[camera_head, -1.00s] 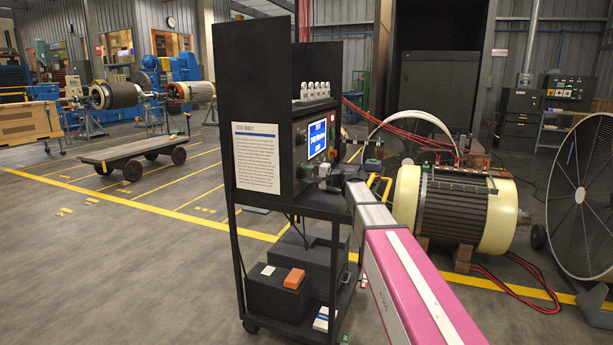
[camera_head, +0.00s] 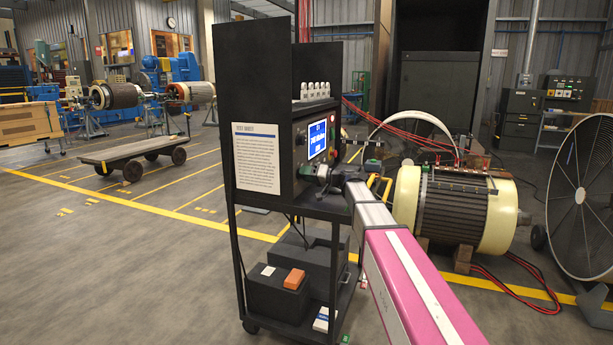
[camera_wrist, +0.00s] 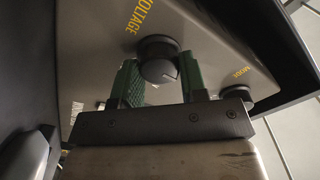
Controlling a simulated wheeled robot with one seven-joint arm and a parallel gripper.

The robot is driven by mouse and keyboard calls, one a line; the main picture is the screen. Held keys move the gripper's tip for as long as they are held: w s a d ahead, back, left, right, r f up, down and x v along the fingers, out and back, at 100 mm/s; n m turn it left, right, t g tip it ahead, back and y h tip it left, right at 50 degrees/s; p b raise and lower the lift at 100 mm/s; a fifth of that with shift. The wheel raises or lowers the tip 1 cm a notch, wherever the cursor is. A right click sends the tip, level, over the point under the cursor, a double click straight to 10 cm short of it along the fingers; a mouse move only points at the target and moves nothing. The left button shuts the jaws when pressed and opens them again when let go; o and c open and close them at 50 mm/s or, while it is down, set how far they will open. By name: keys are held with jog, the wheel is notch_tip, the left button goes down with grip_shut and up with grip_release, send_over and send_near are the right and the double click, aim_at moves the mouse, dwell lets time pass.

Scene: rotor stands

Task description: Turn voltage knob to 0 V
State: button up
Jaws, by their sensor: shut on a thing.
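The black round voltage knob (camera_wrist: 158,60) sits on the grey panel under the yellow VOLTAGE lettering (camera_wrist: 145,14) in the wrist view. It has a pale pointer line on its face. My gripper (camera_wrist: 159,66) has its green fingers on either side of the knob, shut on it. In the head view my gripper (camera_head: 324,174) is at the front of the test cart (camera_head: 262,110), just below the lit blue screen (camera_head: 317,139). The knob itself is hidden there by the gripper. The screen's digits are too small to read surely.
A second black knob marked MODE (camera_wrist: 237,92) is close to the right finger in the wrist view. A red button (camera_head: 336,154) is right of the screen. A cream-ended motor (camera_head: 408,200) stands right of my arm.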

jog(key=shift+f+n, duration=0.1)
jog(key=shift+n, duration=0.2)
jog(key=o, duration=0.9)
jog(key=v, duration=1.1)
